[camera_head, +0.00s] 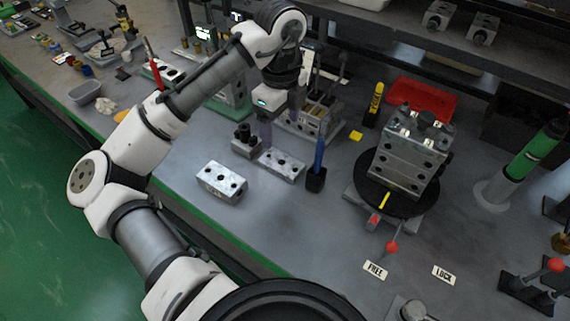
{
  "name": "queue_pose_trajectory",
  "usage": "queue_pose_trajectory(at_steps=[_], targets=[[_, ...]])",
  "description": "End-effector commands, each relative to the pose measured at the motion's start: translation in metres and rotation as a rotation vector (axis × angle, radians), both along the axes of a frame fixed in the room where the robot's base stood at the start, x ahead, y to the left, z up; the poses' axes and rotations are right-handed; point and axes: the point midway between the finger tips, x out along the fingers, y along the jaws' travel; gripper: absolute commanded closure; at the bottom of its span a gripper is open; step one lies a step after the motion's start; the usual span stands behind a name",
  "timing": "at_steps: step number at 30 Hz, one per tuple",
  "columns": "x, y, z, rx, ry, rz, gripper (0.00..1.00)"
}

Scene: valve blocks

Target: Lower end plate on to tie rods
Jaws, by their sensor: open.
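My gripper (280,122) points down over the bench, with its two fingers apart and nothing seen between them. Just below it lies a flat grey plate with holes (282,165), which looks like an end plate. A thicker holed metal block (222,182) lies to its left, nearer the bench's front edge. Behind the gripper, upright rods (343,67) rise from a metal block assembly (320,117). They look like the tie rods; my gripper and wrist partly hide this assembly. I cannot tell whether the gripper touches anything.
A stacked metal block (412,152) stands on a black turntable (398,197) at right. A blue-handled tool (319,155) stands upright in a black holder near the plate. A red tray (421,97) and a green cylinder (537,150) are farther right.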

Motion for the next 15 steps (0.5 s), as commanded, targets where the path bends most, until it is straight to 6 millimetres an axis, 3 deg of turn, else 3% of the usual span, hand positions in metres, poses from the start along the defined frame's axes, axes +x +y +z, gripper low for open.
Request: queue_pose_trajectory(at_steps=[9, 15], targets=[[0.0, -0.001, -0.06, -0.006, 0.0, 0.001, 0.22], [0.001, -0.001, -0.073, -0.005, -0.004, 0.001, 0.22]])
